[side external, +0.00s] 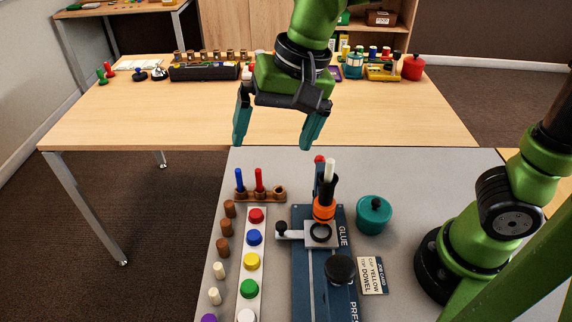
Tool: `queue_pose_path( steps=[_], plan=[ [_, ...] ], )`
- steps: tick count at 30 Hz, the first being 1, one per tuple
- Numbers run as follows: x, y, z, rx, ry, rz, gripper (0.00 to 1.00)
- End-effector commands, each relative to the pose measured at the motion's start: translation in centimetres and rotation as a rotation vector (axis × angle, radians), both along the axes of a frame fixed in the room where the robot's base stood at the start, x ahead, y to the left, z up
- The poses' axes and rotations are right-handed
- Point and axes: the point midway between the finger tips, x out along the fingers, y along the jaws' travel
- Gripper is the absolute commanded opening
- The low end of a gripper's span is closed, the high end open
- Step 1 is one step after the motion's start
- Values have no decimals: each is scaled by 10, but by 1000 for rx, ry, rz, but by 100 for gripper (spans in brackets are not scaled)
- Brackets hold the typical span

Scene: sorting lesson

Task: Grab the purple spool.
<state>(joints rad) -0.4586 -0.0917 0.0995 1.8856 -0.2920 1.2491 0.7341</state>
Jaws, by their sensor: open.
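A round purple piece (209,318) shows at the bottom edge of the side external view, left of the white strip. It is mostly cut off, so I cannot tell whether it is the spool. A small purple item (335,73) is on the far wooden table, partly behind my arm; its shape is unclear. My gripper (276,132) is open and empty, with its teal fingers pointing down. In the picture it is over the wooden table's near edge, well above the purple piece at the bottom.
The grey table holds a white strip (241,270) with coloured round pieces, a wooden rack (270,197) with blue and red pegs, a blue glue press (303,255), a teal pot (374,215) and a card (373,276). The wooden table's middle (170,115) is clear.

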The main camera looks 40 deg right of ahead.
Motion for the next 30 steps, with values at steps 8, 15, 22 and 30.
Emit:
queue_pose_path(
  steps=[8, 15, 22, 30],
  plan=[
    [-40, -127, -1, -11, -287, 85, 100],
    [-66, -166, -17, -70, -422, 121, 94],
    [-68, -169, -19, -81, -436, 130, 59],
    [-68, -169, -19, -80, -435, 131, 50]
  ],
)
